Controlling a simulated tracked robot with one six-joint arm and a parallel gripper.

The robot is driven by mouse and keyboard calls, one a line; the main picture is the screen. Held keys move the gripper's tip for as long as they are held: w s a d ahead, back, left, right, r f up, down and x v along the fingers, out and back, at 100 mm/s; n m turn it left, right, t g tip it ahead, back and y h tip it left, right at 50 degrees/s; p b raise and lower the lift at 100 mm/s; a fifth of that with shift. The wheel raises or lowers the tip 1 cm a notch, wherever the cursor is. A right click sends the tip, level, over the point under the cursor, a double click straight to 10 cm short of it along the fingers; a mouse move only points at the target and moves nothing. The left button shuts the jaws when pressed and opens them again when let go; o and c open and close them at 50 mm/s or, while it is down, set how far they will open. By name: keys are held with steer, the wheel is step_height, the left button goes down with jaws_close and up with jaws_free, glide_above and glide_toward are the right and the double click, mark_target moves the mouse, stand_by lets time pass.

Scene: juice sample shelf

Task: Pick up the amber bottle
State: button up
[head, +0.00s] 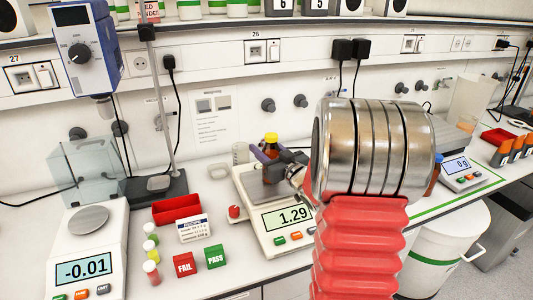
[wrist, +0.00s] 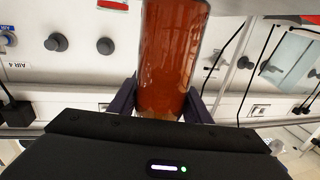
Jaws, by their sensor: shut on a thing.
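The amber bottle (head: 271,148) has a yellow cap and stands over the pan of the middle balance in the head view. My gripper (head: 268,160) is shut on it, with dark purple fingers at its sides. In the wrist view the bottle's orange-brown body (wrist: 170,55) fills the middle, between the two fingers of my gripper (wrist: 161,105). One end of the bottle is cut off by the frame top and the other is hidden behind the gripper body. I cannot tell whether the bottle touches the pan.
The middle balance (head: 283,240) reads 1.29. A left balance (head: 86,270) reads -0.01. A red tray (head: 178,208), small vials (head: 151,255), and FAIL (head: 185,265) and PASS (head: 215,257) blocks stand between them. A stand rod (head: 160,100) rises behind.

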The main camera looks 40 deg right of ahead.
step_height(320, 180, up, 10)
steer(key=shift+f, duration=0.15)
stand_by(0.3)
steer(key=shift+s, duration=0.15)
stand_by(0.5)
